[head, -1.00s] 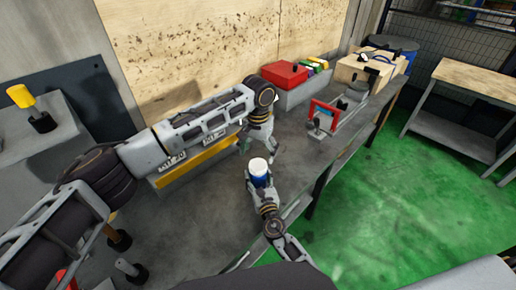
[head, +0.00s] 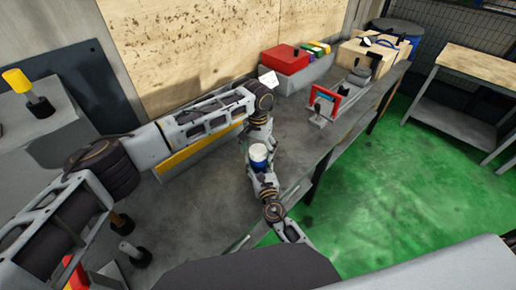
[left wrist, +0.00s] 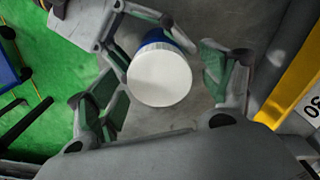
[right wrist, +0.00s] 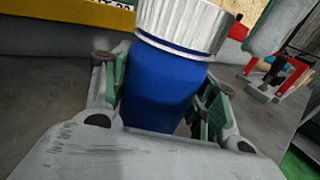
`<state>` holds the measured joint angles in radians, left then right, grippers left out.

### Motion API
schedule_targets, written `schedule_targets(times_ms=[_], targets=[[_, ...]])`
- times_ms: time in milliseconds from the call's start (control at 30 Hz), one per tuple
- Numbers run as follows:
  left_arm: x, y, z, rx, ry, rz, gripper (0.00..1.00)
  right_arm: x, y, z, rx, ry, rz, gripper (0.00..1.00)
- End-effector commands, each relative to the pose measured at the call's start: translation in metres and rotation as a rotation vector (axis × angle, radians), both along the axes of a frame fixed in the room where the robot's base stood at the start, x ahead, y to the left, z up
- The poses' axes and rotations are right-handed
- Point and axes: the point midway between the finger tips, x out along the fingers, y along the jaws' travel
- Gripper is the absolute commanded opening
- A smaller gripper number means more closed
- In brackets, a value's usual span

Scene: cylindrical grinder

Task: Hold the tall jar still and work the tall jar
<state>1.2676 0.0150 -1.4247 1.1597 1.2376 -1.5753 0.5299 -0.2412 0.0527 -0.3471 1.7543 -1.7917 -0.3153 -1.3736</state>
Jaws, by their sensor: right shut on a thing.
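The tall jar (head: 259,160) is blue with a white lid and stands out from the bench in my right gripper. In the right wrist view its blue body (right wrist: 160,90) sits between the green-padded fingers of my right gripper (right wrist: 163,100), which is shut on it below the ribbed lid (right wrist: 183,22). My left gripper (head: 257,137) is just above the jar, pointing down. In the left wrist view my left gripper (left wrist: 160,85) is open, with the round white lid (left wrist: 160,78) between its spread fingers. I cannot tell whether a finger touches the lid.
A red box (head: 285,60) stands on the bench by the back panel. A red-framed fixture (head: 323,102) stands to the right on the bench (head: 215,190). Green floor (head: 420,190) is clear at right.

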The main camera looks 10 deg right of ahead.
Motion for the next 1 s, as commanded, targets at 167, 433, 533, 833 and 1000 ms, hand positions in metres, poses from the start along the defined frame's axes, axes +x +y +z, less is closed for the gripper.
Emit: schedule_targets(times_ms=[167, 433, 533, 833, 1000], targets=[[-0.0001, -0.0001, 0.0001, 0.0, 0.0, 0.0, 0.57, 0.0001, -0.0001, 0.0001, 0.0, 0.0, 0.0, 0.0], [0.0002, 0.0001, 0.0001, 0.0, 0.0, -0.002, 0.34, 0.0001, -0.0001, 0.0002, 0.0, 0.0, 0.0, 0.0], [0.0002, 0.0001, 0.0, 0.0, 0.0, -0.018, 0.34, 0.0, -0.0001, 0.0001, 0.0, 0.0, 0.0, 0.0], [0.0001, 0.0003, -0.0008, -0.001, 0.001, -0.206, 0.34, 0.0, -0.0002, 0.0002, 0.0, 0.0, 0.0, 0.0], [0.0006, 0.0007, -0.0004, 0.001, 0.0, -0.338, 0.34, 0.0, -0.0002, 0.0002, 0.0, 0.0, -0.001, 0.0]])
